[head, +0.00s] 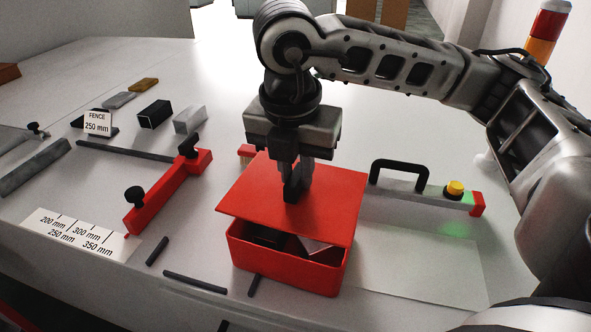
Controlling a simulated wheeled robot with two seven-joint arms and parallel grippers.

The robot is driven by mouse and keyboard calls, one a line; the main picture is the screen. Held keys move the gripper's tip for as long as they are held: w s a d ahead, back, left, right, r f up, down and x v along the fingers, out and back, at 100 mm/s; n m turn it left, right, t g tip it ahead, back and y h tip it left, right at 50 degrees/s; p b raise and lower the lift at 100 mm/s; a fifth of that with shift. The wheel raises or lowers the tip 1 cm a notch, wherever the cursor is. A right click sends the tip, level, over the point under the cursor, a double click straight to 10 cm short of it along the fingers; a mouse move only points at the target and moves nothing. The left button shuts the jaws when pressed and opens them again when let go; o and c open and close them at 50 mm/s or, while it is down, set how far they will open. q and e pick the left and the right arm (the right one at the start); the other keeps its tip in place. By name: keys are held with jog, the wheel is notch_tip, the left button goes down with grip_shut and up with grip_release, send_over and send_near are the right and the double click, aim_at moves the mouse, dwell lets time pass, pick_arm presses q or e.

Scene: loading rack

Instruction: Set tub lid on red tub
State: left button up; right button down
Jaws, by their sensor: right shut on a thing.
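The red tub (285,268) stands on the table near its front edge, with a dark item and a pale item visible inside. The flat red tub lid (325,218) is over the tub, tilted, with a gap along the front that shows the inside. Whether its back edge touches the tub is hidden. My right gripper (294,193) points down and is shut on the lid near its middle; the fingers hide the part they grip. My left gripper is not in view.
A red fence bar (165,193) with black knobs lies to the left, near a white scale plate (75,235). A grey bar with a black handle (400,172) and yellow button lies to the right. Dark rods (195,282) lie in front. Blocks (155,114) stand at back left.

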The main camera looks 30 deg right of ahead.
jog(key=shift+f+b, duration=0.7)
jog(key=shift+f, duration=0.2)
notch_tip(320, 180, down, 2)
jog(key=shift+w+f+b, duration=0.1)
jog(key=shift+b, duration=1)
jog(key=shift+f+b, duration=0.8)
jog(key=shift+b, duration=0.3)
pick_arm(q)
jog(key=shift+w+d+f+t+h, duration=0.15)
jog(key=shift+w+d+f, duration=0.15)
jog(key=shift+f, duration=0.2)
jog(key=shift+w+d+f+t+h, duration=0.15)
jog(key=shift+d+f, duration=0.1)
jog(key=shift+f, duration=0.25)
pick_arm(e)
jog(key=c, duration=1.3)
grip_release()
jog(key=shift+o, duration=0.2)
jog(key=shift+r, duration=0.15)
